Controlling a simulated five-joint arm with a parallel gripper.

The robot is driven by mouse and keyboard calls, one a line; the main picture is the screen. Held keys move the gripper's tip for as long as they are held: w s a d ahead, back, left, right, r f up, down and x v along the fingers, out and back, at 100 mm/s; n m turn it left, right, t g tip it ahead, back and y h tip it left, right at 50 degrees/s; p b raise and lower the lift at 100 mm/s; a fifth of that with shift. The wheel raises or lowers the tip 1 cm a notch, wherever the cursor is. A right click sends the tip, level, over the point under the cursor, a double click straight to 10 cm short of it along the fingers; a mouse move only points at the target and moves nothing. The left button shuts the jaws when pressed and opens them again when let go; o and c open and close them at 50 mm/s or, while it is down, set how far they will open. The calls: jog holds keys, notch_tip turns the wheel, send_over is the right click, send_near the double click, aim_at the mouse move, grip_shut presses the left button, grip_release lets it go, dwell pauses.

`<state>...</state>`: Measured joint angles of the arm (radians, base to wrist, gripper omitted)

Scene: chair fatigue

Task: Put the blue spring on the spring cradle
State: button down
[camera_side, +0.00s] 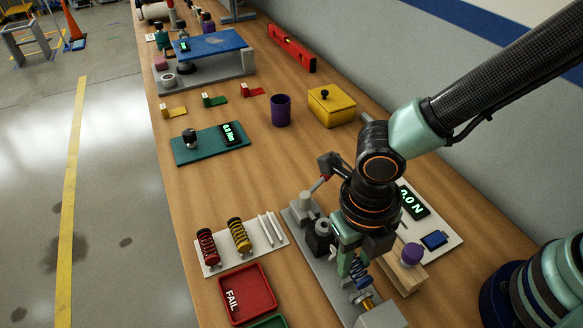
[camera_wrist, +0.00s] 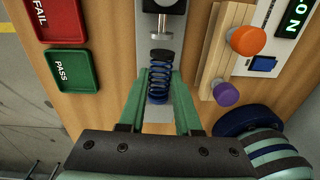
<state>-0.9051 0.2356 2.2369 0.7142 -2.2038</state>
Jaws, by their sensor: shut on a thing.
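The blue spring (camera_side: 358,270) is between the green fingers of my gripper (camera_side: 350,258), over the grey test fixture (camera_side: 330,274). In the wrist view the spring (camera_wrist: 159,82) has a dark end and lies between the fingertips of my gripper (camera_wrist: 160,90), which is shut on it. Whether the spring touches the fixture is not clear. A white board (camera_side: 268,247), which looks like the spring cradle, is left of my gripper. It holds a red spring (camera_side: 207,247), a yellow spring (camera_side: 238,235) and white bars (camera_side: 270,229).
A red FAIL tray (camera_side: 247,292) is in front of the white board. The green PASS tray (camera_wrist: 73,70) shows in the wrist view. A wooden block with a purple knob (camera_side: 411,254) and a force display (camera_side: 412,203) stand close right. Bare bench lies behind the white board.

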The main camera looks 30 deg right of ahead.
aim_at(352, 272)
jog(key=shift+f, duration=1.9)
jog(key=shift+f, duration=0.15)
jog(key=c, duration=0.6)
grip_release()
